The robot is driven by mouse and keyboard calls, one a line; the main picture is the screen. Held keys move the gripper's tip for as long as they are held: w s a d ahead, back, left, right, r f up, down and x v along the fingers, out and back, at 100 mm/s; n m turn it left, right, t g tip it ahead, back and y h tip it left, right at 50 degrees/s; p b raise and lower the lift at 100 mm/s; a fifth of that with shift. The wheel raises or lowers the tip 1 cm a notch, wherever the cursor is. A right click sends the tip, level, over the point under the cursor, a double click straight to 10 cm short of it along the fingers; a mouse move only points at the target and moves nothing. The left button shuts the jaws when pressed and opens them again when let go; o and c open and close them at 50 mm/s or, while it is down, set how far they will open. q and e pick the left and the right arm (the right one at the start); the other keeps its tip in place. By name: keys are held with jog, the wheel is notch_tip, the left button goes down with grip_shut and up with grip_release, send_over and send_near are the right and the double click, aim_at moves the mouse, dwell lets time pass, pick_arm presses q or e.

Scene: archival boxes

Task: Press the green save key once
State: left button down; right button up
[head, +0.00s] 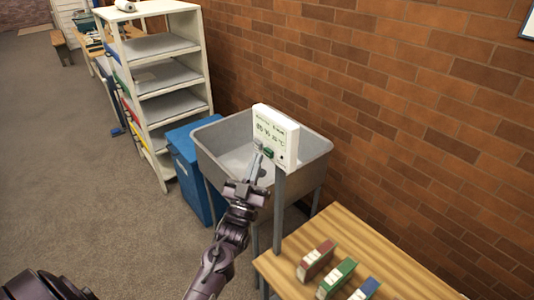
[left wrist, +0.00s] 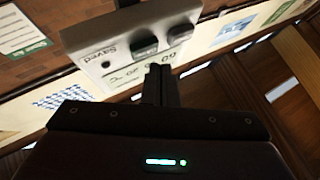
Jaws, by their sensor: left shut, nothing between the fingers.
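A white panel (head: 276,136) on a grey post faces my left arm, with a printed display and a green save key (head: 268,152) low on its face. A small dark button sits beside the key. My left gripper (head: 258,158) is shut and empty, its fingertips close to the key. In the left wrist view the panel (left wrist: 120,53) appears upside down and carries the word "Saved". The dark green key (left wrist: 145,46) lies just past the shut fingertips (left wrist: 160,72). I cannot tell whether they touch it. My right gripper is not in view.
A grey sink (head: 315,148) stands behind the panel, with a blue bin (head: 186,165) and a cream shelf unit (head: 160,80) to its left. A wooden table (head: 335,230) at lower right holds red, green and blue boxes.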

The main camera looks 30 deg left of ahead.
pick_arm(q)
jog(key=shift+w, duration=0.15)
dwell(0.4)
jog(key=shift+w+d, duration=0.15)
jog(key=shift+w, duration=0.15)
jog(key=shift+w+d+b, duration=0.2)
jog(key=shift+w+b, duration=0.2)
dwell(0.8)
jog(key=shift+s, duration=0.15)
jog(key=shift+s+a+p, duration=0.35)
jog(key=shift+s, duration=0.35)
jog(key=shift+s+a+p, duration=0.3)
jog(key=shift+s, duration=0.45)
jog(key=shift+s+a+p, duration=0.3)
jog(key=shift+s+a, duration=0.05)
jog(key=shift+s, duration=0.45)
jog(key=shift+s+a+p, duration=0.3)
jog(key=shift+s, duration=0.45)
